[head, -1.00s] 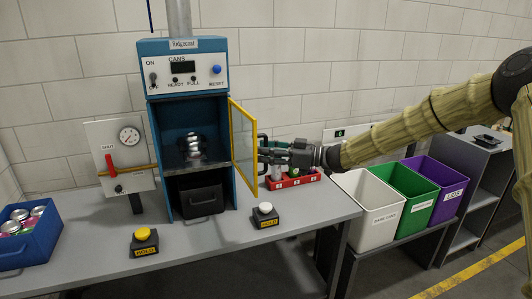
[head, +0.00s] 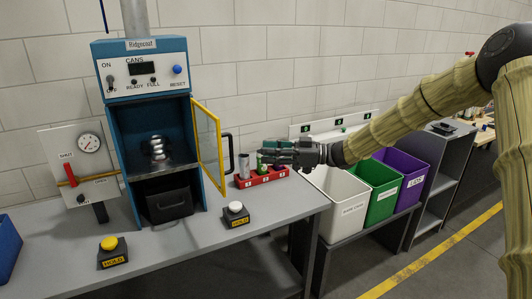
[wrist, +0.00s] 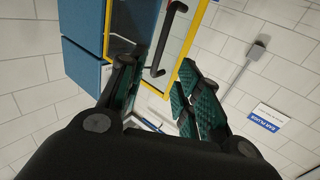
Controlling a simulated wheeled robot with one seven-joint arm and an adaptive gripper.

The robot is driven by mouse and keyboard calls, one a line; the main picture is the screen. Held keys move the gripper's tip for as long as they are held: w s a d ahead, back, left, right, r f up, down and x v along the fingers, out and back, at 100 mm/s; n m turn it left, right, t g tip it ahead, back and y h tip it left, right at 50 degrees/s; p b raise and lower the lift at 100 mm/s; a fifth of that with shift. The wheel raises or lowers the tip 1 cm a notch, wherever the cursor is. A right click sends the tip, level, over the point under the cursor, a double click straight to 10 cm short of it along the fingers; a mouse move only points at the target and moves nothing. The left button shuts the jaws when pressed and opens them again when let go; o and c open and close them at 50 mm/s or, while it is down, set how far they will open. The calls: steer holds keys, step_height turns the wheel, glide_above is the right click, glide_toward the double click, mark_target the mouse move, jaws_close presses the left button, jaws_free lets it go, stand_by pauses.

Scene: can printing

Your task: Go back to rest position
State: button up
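My gripper (head: 276,153) is in the air right of the blue can machine (head: 142,70), level with its open door. In the wrist view the fingers (wrist: 160,100) are spread with nothing between them. The yellow-framed door (head: 208,145) stands swung open to the right. Its black handle (head: 228,154) is left of my fingertips and apart from them; in the wrist view the handle (wrist: 165,40) is beyond the fingers. A shiny metal part (head: 156,148) is inside the machine's chamber.
A red tray (head: 262,178) with upright cylinders is below my gripper. White (head: 340,204), green (head: 386,186) and purple (head: 416,166) bins stand to the right. Yellow (head: 109,244) and white (head: 235,207) hold buttons, a gauge panel (head: 78,165) and a blue crate (head: 7,248) are on the bench.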

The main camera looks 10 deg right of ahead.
steer(key=s+a+f+m+t+h+b, duration=0.1)
steer(key=a+f+m+t+h, duration=0.15)
steer(key=f, duration=0.65)
steer(key=s+a+f+m+t+h+b, duration=0.1)
steer(key=s+a+f+m, duration=0.2)
steer(key=f, duration=0.7)
steer(key=s+f+m+h+b, duration=0.1)
steer(key=s+f+m+h, duration=0.3)
steer(key=f, duration=0.7)
steer(key=s+f+m+h, duration=0.1)
steer(key=s+f+m, duration=0.1)
steer(key=s+f, duration=0.6)
steer(key=s+d+f+m+g+h+b, duration=0.1)
steer(key=s+d+f+g+h, duration=0.15)
steer(key=s+f, duration=0.55)
steer(key=s+d+f+m+g+h+b, duration=0.1)
steer(key=s+f+g+h, duration=0.15)
steer(key=s+f, duration=0.65)
steer(key=s+d+f+g+h, duration=0.2)
steer(key=s, duration=0.7)
steer(key=s+d+f+m+g+h+b, duration=0.1)
steer(key=s+d+g, duration=0.1)
steer(key=s, duration=0.8)
steer(key=shift+s+d+f+h, duration=0.3)
steer(key=shift+d+f+h, duration=0.1)
steer(key=shift+d, duration=0.3)
